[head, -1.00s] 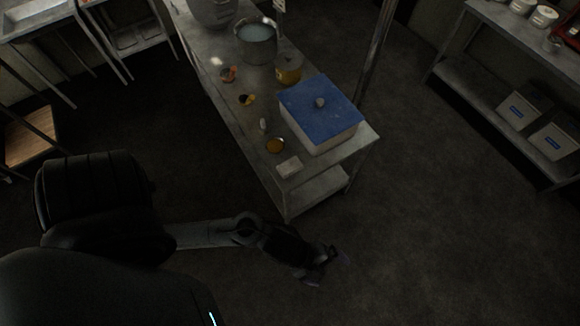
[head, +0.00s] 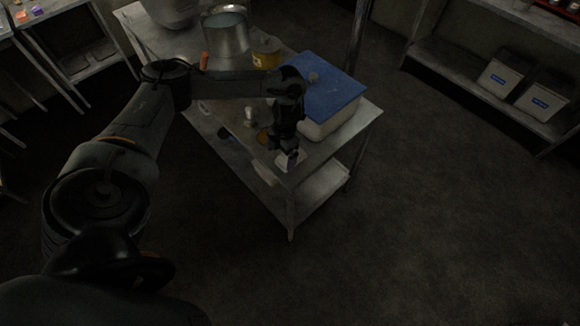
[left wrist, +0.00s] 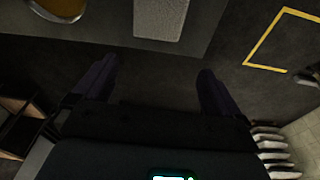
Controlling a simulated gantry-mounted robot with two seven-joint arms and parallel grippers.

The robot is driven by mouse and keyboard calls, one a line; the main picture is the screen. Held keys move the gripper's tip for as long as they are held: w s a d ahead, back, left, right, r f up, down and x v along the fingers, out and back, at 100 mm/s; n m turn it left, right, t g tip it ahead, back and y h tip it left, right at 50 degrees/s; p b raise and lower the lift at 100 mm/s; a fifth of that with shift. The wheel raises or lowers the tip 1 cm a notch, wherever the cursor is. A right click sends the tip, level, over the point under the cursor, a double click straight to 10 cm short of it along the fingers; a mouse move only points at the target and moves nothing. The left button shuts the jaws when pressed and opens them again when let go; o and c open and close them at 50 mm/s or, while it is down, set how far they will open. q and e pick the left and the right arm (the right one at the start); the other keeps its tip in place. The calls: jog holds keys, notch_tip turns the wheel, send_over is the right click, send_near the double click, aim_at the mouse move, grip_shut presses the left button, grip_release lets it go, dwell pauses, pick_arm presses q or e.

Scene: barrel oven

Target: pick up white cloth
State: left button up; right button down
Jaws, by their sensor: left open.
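The white cloth (head: 292,162) is a small, pale, folded rectangle near the front corner of the metal table (head: 330,145). In the head view it is partly hidden by my left gripper (head: 287,152), which hangs over it, pointing down. In the left wrist view the cloth (left wrist: 161,18) lies at the top edge, cut off by the frame. My left gripper (left wrist: 156,70) is open there, with nothing between its two fingers. The cloth lies beyond the fingertips, apart from them in the picture. My right gripper is not in view.
A white box with a blue lid (head: 330,92) stands just right of my left arm. A small yellowish bowl (left wrist: 62,6) is near the cloth. A steel pot (head: 226,35) and a yellow container (head: 266,52) stand farther back. The floor right of the table is clear.

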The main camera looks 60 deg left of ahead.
pick_arm(q)
jog(key=shift+t, duration=0.9)
jog(key=w, duration=0.1)
jog(key=w+a+r+b, duration=0.1)
jog(key=w, duration=0.1)
jog(key=w+a+r, duration=0.1)
jog(key=w, duration=0.1)
jog(key=shift+w+a+r+b, duration=0.15)
jog(key=shift+r+b, duration=0.1)
jog(key=shift+b, duration=0.15)
notch_tip(320, 180, down, 4)
jog(key=shift+r, duration=0.1)
jog(key=shift+w+a+f+b, duration=0.1)
jog(key=shift+f+b, duration=0.4)
jog(key=shift+f, duration=2.4)
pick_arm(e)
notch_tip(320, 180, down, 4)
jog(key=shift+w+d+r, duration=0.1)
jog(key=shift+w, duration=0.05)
pick_arm(q)
jog(key=shift+c, duration=0.3)
jog(key=c, duration=1.1)
jog(key=shift+r, duration=0.1)
